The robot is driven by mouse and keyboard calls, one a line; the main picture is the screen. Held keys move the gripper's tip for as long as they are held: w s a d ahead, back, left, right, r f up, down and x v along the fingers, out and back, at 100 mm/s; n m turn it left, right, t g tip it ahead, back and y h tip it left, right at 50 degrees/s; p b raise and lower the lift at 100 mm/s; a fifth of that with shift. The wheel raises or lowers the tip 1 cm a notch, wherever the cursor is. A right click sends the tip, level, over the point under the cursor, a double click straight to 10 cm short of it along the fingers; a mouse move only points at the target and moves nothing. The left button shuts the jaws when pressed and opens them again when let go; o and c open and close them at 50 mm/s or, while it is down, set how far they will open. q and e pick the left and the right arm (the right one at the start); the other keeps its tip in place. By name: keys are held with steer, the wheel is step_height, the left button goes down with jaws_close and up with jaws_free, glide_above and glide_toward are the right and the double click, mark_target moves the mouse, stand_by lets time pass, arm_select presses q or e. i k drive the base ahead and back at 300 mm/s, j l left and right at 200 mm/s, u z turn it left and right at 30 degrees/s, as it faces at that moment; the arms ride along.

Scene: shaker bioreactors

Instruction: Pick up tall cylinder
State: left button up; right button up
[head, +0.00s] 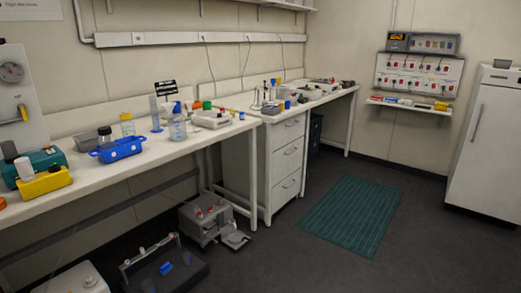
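A tall, narrow, clear bluish cylinder (154,112) stands upright on the long white bench (150,163), near the wall. It has a bluish foot. A clear wash bottle with a blue top (177,127) stands just to its right and nearer the bench's front edge. Neither of my grippers shows in the head view.
A blue rack (119,150), a yellow-capped bottle (128,125) and a grey bin (86,141) stand left of the cylinder. A white device (211,119) lies to the right. Equipment (208,222) sits on the floor before the bench. The green mat (350,215) is clear.

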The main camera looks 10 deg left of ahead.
mark_target(152, 97)
steer(key=i, duration=1.2)
steer(key=i+l+u, duration=0.1)
steer(key=i+u, duration=0.2)
steer(key=i, duration=0.2)
steer(key=i+l+u, duration=0.3)
steer(key=i, duration=0.2)
steer(key=i+j, duration=0.05)
steer(key=j, duration=0.05)
